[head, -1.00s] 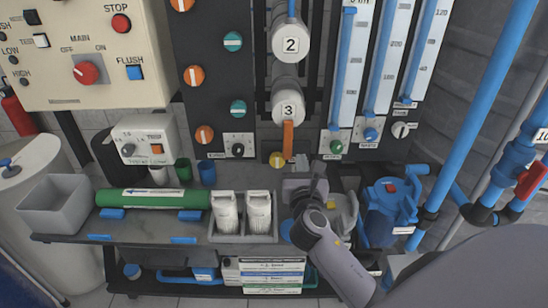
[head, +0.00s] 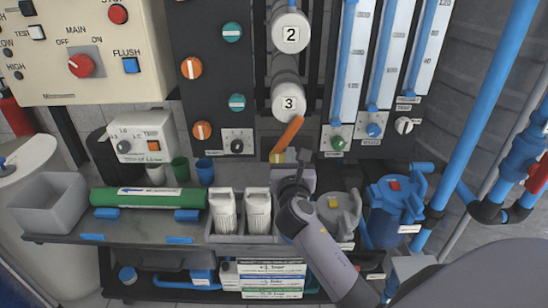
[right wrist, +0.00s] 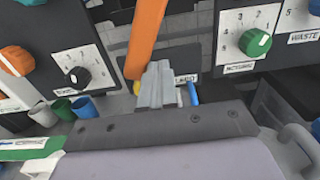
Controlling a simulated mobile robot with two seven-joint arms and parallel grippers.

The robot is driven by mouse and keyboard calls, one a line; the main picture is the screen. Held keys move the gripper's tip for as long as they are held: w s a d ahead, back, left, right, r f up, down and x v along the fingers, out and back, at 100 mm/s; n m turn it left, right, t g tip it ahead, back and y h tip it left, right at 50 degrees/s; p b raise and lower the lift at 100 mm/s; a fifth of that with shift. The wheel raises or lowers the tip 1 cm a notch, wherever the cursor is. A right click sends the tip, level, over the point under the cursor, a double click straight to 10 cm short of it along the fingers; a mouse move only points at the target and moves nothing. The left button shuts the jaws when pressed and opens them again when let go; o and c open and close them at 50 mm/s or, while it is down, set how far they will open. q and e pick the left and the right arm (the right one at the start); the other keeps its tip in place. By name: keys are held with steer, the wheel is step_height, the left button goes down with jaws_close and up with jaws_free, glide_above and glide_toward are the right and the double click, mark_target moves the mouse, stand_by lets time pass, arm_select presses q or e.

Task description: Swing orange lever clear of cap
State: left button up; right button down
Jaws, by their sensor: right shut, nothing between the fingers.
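The orange lever (head: 288,135) is tilted, its upper end leaning right from the yellow pivot (head: 277,157). Its top meets the lower right edge of the white cap marked 3 (head: 289,104) in the head view. My right gripper (head: 304,156) is shut and empty, just right of the lever's lower part. In the right wrist view the shut fingers (right wrist: 158,84) stand close beside the lever (right wrist: 147,38); whether they touch it I cannot tell. The cap is outside the right wrist view. My left gripper is not in view.
The white cap marked 2 (head: 290,34) is above. A green knob (head: 337,143) is right of my gripper. Two white cartridges (head: 257,212) stand left of my right arm, and a blue pump (head: 396,200) stands to its right.

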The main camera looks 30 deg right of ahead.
steer(key=shift+w+a+r+p, duration=0.25)
steer(key=shift+w+a+p, duration=0.1)
steer(key=shift+a, duration=0.2)
steer(key=shift+w+a+r+p, duration=0.2)
steer(key=shift+w+a+r, duration=0.1)
steer(key=shift+a, duration=0.25)
steer(key=shift+w+a+r+p, duration=0.2)
steer(key=shift+w+a+p, duration=0.15)
steer(key=shift+a, duration=0.2)
steer(key=p, duration=0.2)
glide_toward(274, 152)
steer(key=shift+r, duration=0.55)
steer(key=shift+w+d, duration=0.15)
